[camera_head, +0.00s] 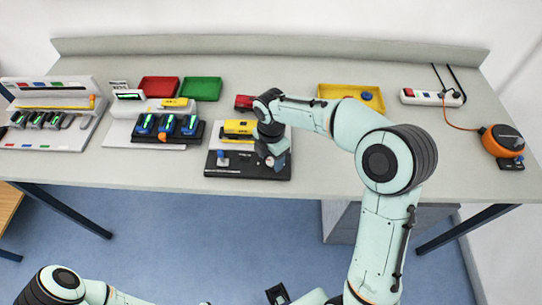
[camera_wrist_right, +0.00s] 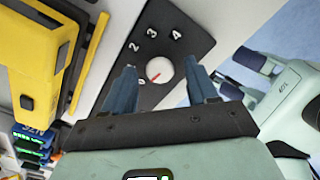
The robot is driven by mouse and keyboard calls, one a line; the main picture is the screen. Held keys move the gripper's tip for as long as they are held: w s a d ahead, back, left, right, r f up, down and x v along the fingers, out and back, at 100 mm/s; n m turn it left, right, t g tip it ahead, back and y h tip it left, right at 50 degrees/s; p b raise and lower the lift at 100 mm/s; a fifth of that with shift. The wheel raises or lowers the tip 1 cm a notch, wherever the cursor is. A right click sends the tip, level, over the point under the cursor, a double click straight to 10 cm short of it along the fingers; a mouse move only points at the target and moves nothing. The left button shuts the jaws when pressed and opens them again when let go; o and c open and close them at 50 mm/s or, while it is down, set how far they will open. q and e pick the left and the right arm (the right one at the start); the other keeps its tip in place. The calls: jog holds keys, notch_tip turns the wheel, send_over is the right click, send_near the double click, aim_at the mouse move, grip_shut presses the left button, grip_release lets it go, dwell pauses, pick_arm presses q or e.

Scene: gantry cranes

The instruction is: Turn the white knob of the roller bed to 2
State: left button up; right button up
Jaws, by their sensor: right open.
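The roller bed's black panel (camera_head: 248,170) lies at the front of the table, and also fills the top of the right wrist view (camera_wrist_right: 185,55). The round white knob (camera_wrist_right: 160,70) sits on it, with a red mark pointing toward the lower left, near the 0. The digits 2, 3 and 4 are readable; a finger covers the place of the 1. My right gripper (camera_head: 273,160) is open over the panel, its fingers (camera_wrist_right: 163,88) on either side of the knob in the picture. Contact cannot be told. My left gripper (camera_head: 278,293) seems partly visible at the bottom edge, jaws unclear.
A yellow machine (camera_head: 238,130) stands just behind the panel. Blue devices (camera_head: 167,126) stand to its left. Red (camera_head: 158,87) and green (camera_head: 201,88) trays, a yellow tray (camera_head: 352,97), a power strip (camera_head: 432,97) and an orange reel (camera_head: 502,141) are farther off. The table's right front is clear.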

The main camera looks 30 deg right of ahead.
jog(key=shift+c, duration=0.3)
jog(key=c, duration=1)
jog(key=shift+m, duration=0.3)
jog(key=m, duration=1.1)
jog(key=shift+m, duration=2.1)
